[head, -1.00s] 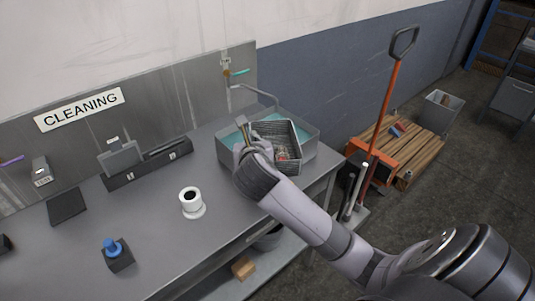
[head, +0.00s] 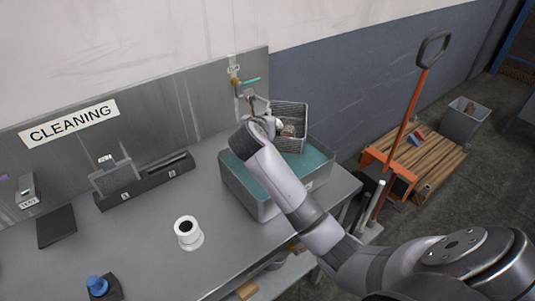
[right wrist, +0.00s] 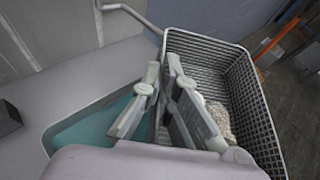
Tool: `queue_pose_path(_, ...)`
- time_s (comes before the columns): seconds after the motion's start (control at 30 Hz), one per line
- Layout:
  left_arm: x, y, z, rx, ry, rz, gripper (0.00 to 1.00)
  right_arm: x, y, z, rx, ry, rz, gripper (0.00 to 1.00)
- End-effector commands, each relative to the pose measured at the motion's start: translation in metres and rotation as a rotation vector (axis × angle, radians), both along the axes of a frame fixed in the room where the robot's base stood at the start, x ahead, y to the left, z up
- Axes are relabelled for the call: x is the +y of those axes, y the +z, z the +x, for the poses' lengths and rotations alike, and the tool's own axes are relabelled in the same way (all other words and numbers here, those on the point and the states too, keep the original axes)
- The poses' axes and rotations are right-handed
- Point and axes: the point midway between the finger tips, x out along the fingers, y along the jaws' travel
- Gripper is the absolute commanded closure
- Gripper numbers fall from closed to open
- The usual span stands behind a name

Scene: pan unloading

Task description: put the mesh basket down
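The mesh basket (head: 291,112) is a grey wire basket with a pale, lumpy load inside. In the head view it is above the back right of a grey tub of teal liquid (head: 226,176). My right gripper (head: 254,108) is at the basket's left side. In the right wrist view the fingers (right wrist: 165,85) are closed at the rim of the mesh basket (right wrist: 262,120), one finger on each side of its wall. The basket's underside is hidden. My left gripper is not in view.
A faucet (head: 238,84) stands behind the tub. A white cup-like item (head: 187,234) and a black pad (head: 56,227) are on the grey bench, with clear bench between. A wooden pallet (head: 437,168) and an orange-handled tool (head: 402,130) are on the right.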

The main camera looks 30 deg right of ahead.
Motion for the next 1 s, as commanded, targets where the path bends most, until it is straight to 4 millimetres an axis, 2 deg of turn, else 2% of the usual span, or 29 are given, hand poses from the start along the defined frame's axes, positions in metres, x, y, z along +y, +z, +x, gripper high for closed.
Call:
queue_pose_path(0.1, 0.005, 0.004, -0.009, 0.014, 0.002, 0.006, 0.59, 0.0, -0.033, -0.001, 0.006, -0.002, 0.0, 1.0)
queue_pose_path(0.3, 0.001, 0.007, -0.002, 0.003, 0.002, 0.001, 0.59, 0.0, -0.076, 0.0, 0.002, 0.0, -0.001, 1.0)
queue_pose_path(0.53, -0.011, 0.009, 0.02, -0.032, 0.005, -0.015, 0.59, -0.001, -0.097, 0.0, -0.001, -0.001, -0.001, 1.0)
queue_pose_path(0.73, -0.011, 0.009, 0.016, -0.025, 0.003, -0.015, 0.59, -0.001, -0.127, 0.0, 0.0, -0.001, -0.002, 1.0)
queue_pose_path(1.0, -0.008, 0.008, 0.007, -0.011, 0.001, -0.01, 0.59, -0.001, -0.133, 0.001, -0.003, 0.001, -0.001, 1.0)
